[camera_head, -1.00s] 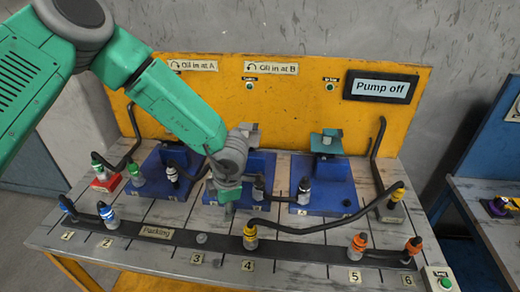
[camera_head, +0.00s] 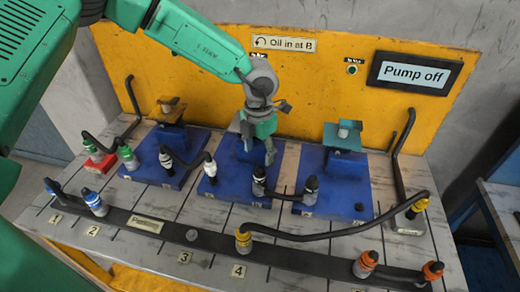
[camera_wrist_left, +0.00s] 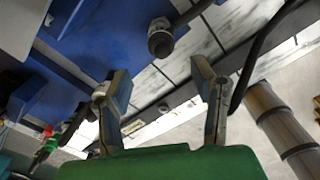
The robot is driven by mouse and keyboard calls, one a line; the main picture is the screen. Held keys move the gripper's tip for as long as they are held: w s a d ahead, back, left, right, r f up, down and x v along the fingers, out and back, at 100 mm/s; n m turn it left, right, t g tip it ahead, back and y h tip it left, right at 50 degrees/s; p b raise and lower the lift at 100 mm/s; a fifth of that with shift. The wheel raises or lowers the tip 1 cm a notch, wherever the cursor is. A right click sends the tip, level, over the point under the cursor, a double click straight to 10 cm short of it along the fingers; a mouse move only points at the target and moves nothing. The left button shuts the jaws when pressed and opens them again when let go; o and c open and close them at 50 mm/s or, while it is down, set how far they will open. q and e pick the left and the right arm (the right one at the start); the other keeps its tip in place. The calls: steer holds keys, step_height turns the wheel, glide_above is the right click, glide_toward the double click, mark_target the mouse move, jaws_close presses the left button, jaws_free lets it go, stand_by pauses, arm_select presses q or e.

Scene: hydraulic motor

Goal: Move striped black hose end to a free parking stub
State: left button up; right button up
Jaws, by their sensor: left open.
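Two black-collared hose ends stand on the blue plates: the left one (camera_head: 259,181) on the middle plate and the right one (camera_head: 311,188) on the right plate, joined by a short black hose. Another black-banded end (camera_head: 166,160) stands on the left plate. I cannot tell for sure which is striped. My left gripper (camera_head: 259,158) is open and empty above the middle plate, behind the left black-collared end. In the left wrist view its fingers (camera_wrist_left: 165,98) are apart, with a dark hose fitting (camera_wrist_left: 160,40) beyond them. A bare parking stub (camera_head: 192,235) stands by label 3. My right gripper is out of view.
The parking strip (camera_head: 215,244) holds blue ends (camera_head: 94,203) at the left, a yellow end (camera_head: 243,238) by label 4 and orange ends (camera_head: 366,264) at the right. A long black hose arches from the yellow end to the right. A yellow panel (camera_head: 220,70) stands behind.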

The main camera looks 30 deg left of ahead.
mark_target(260, 169)
arm_select(q)
step_height(260, 169, down, 4)
steer(key=b, duration=0.2)
steer(key=shift+w+b, duration=0.15)
steer(key=shift+b, duration=0.15)
steer(key=shift+d+f, duration=0.1)
steer(key=shift+f, duration=1.4)
jaws_close()
steer(key=shift+r, duration=0.1)
